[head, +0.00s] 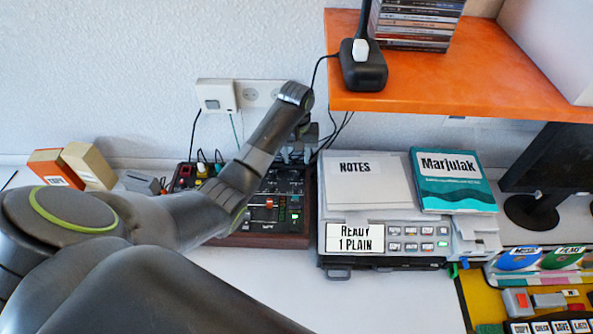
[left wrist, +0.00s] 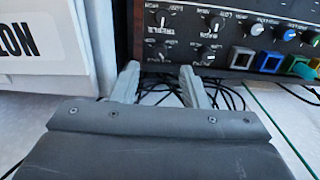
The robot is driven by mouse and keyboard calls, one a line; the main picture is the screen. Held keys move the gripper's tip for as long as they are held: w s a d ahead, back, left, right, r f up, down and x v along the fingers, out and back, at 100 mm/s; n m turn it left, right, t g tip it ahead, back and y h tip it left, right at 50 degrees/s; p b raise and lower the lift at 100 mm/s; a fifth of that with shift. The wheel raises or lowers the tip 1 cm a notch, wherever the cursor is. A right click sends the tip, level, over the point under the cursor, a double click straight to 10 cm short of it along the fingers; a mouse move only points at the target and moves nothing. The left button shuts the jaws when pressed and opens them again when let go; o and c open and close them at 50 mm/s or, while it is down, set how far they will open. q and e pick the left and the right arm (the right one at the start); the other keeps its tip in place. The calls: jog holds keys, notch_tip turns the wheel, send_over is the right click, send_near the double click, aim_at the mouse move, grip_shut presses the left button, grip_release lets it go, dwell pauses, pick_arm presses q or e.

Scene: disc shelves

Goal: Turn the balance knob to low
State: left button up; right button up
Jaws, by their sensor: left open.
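The black mixer panel (head: 268,238) sits on the white table, partly hidden behind my left arm. In the left wrist view its face is upside down, with several black knobs (left wrist: 207,53) with white marks and small labels. I cannot read which one is the balance knob. My left gripper (head: 301,150) is at the panel's back right edge in the head view. In the left wrist view its two grey fingers (left wrist: 161,86) are apart and empty. Their tips lie near the panel's edge, apart from the knobs as far as I can tell. My right gripper is not in view.
A printer (head: 384,262) bearing a NOTES pad (head: 367,182) and a teal book (head: 453,193) stands close right of the mixer. An orange shelf (head: 430,92) overhangs behind it. Cables (left wrist: 150,92) lie behind the panel. The table (head: 370,305) is clear in front.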

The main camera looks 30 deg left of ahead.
aim_at(297, 172)
pick_arm(q)
notch_tip(297, 172, down, 6)
jog(key=shift+f, duration=0.2)
jog(key=shift+r, duration=0.1)
grip_shut()
